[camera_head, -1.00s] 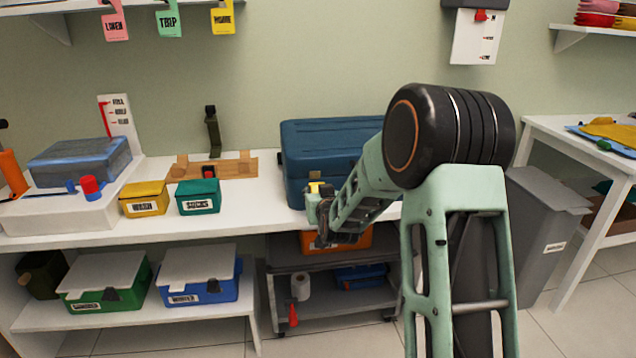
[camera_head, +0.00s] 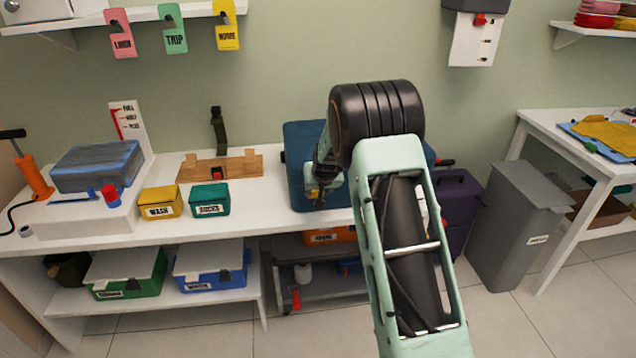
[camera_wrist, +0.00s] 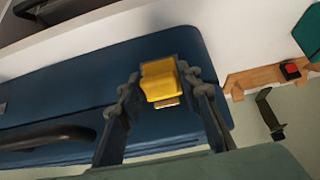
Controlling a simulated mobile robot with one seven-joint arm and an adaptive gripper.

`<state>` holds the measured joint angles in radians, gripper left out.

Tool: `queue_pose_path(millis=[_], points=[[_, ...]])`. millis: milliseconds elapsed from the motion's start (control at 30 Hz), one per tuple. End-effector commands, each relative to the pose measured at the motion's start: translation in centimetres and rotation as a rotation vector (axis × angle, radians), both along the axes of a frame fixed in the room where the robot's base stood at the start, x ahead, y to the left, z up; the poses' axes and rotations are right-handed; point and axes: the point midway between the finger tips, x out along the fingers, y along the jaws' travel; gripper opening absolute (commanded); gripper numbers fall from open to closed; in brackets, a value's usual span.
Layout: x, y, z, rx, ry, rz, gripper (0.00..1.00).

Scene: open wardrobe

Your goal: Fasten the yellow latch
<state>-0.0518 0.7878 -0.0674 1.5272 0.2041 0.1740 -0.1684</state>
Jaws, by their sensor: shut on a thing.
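The blue case (camera_head: 302,150) stands on the white counter, partly hidden behind my arm in the head view. It fills much of the wrist view (camera_wrist: 60,95). The yellow latch (camera_wrist: 160,82) is on the case's side, between my fingertips. My gripper (camera_wrist: 160,76) is shut on the latch, one finger on each side of it. In the head view my gripper (camera_head: 318,186) is at the case's front, and only a bit of yellow shows there. How far the latch is turned or closed is hard to tell.
A yellow box (camera_head: 160,202) and a green box (camera_head: 210,199) stand left of the case. A wooden rack (camera_head: 190,167) lies behind them. A purple suitcase (camera_head: 458,205) and a grey bin (camera_head: 515,225) stand to the right. A cart (camera_head: 330,292) is under the counter.

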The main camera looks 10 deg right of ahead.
Motion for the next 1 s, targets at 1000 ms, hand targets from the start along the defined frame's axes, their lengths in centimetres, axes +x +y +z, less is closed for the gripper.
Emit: queue_pose_path(millis=[1000], points=[[0.29, -0.01, 0.12, 0.0, 0.061, 0.0, 0.46]])
